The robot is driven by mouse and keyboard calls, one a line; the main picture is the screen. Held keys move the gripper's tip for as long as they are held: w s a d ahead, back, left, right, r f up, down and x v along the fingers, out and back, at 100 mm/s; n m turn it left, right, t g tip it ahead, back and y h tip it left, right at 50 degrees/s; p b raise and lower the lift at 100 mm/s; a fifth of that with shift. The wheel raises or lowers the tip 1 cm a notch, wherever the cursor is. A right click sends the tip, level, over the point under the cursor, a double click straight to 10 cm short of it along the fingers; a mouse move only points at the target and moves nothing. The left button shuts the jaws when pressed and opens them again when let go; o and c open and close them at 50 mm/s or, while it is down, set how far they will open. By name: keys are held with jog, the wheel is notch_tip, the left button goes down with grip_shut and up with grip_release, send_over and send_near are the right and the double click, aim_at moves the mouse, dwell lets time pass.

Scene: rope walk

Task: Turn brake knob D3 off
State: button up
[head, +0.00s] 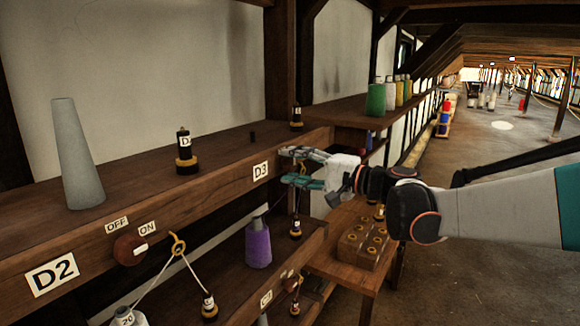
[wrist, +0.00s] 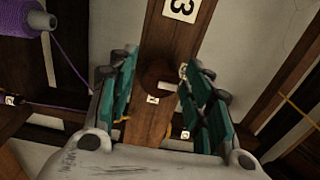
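The label D3 (head: 260,171) is on the front edge of the shelf beam in the head view. Part of it, a "3" (wrist: 183,8), shows at the top of the wrist view. Below it on the beam is a round dark brown knob (wrist: 155,76) with a white pointer mark on its right side. My gripper (head: 286,166) is open at the beam, just right of the D3 label, and hides the knob in the head view. In the wrist view my gripper (wrist: 160,74) has its teal fingers on either side of the knob, with gaps showing. Contact cannot be told.
Knob D2 (head: 130,249), with OFF and ON labels, is nearer on the same beam. A grey cone (head: 77,155) and a black weight (head: 186,152) stand on the shelf. A purple spool (head: 258,243) is below, also in the wrist view (wrist: 20,18). The aisle is open at right.

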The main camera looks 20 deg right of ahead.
dwell(0.3)
jog(key=v, duration=0.7)
jog(key=shift+s+d, duration=0.15)
jog(key=shift+s, duration=0.05)
